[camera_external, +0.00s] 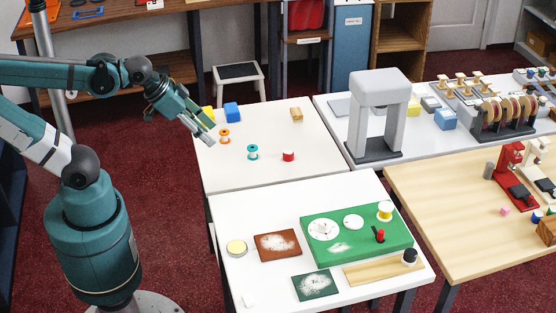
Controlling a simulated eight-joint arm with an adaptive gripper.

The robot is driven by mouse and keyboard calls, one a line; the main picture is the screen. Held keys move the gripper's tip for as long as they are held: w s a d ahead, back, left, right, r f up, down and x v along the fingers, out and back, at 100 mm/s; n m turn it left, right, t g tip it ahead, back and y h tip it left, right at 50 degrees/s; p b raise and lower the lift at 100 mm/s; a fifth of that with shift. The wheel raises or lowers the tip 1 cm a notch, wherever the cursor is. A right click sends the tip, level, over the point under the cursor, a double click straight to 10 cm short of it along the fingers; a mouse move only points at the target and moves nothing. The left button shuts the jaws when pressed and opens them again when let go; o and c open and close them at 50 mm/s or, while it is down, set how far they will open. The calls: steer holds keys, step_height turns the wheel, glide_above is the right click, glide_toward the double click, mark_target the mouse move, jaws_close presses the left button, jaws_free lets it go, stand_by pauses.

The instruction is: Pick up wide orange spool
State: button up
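An orange spool (224,136) stands on the white table at the back left, in the external view. It is small here, with pale showing around its middle. My gripper (213,133) is just left of the spool and slants down to the right. Its two fingers look spread apart with nothing between them. I cannot tell its exact height above the table or whether a fingertip touches the spool.
A teal spool (253,152) and a red spool (288,157) stand nearby to the right. The table's right part is mostly clear.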

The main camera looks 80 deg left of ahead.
stand_by(0.8)
steer(key=n+g+p, duration=0.7)
steer(key=n+p, duration=0.1)
steer(key=n, duration=0.8)
glide_above(225, 132)
steer(key=d, duration=0.1)
step_height(225, 132, down, 14)
steer(key=shift+w+d+r, duration=0.1)
steer(key=shift+r, duration=0.1)
steer(key=shift+a+f+p, duration=0.3)
steer(key=shift+a+f, duration=0.25)
steer(key=shift+f, duration=0.05)
steer(key=shift+s, duration=0.2)
steer(key=shift+f, duration=1.3)
